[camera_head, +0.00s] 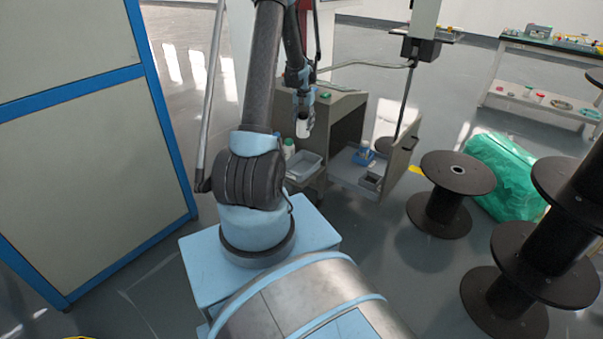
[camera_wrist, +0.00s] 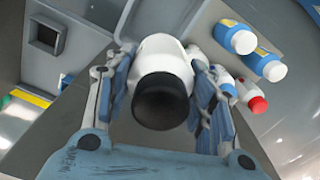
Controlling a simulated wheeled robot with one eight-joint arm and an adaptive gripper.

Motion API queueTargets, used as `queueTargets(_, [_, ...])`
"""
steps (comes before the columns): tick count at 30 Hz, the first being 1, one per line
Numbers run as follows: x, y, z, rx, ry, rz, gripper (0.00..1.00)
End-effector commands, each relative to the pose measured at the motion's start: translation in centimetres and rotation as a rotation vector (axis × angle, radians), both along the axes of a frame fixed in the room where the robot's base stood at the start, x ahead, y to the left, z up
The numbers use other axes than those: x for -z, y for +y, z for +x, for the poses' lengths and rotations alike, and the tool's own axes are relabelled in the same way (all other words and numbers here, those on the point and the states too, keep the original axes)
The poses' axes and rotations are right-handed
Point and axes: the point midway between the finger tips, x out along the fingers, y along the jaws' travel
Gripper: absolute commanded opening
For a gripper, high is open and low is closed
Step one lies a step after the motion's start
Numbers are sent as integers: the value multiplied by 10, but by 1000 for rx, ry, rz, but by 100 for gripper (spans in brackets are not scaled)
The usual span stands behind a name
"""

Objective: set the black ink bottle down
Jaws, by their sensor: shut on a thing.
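The black ink bottle shows in the wrist view as a white body (camera_wrist: 162,50) with a black cap (camera_wrist: 160,101) facing the camera. My gripper (camera_wrist: 160,62) has a finger on each side of the white body and is shut on it. In the head view, my gripper (camera_head: 304,98) holds the white bottle (camera_head: 303,128) in front of the grey cabinet (camera_head: 342,112). The bottle's underside is hidden, and I cannot tell its exact height above the surface below.
Several blue and white bottles (camera_wrist: 238,38) and a red-capped bottle (camera_wrist: 258,104) stand right of my gripper in the wrist view. A small dark-centred box (camera_wrist: 45,38) lies left. A pale tray (camera_head: 303,166) and blue container (camera_head: 364,152) are by the cabinet; black spools (camera_head: 457,172) stand right.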

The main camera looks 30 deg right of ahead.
Motion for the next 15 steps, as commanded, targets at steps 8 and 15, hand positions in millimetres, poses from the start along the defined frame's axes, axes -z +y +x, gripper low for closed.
queueTargets(8, [14, -18, -11, 38, 0, 0, 19])
queueTargets(15, [62, -17, -11, 37, 0, 0, 19])
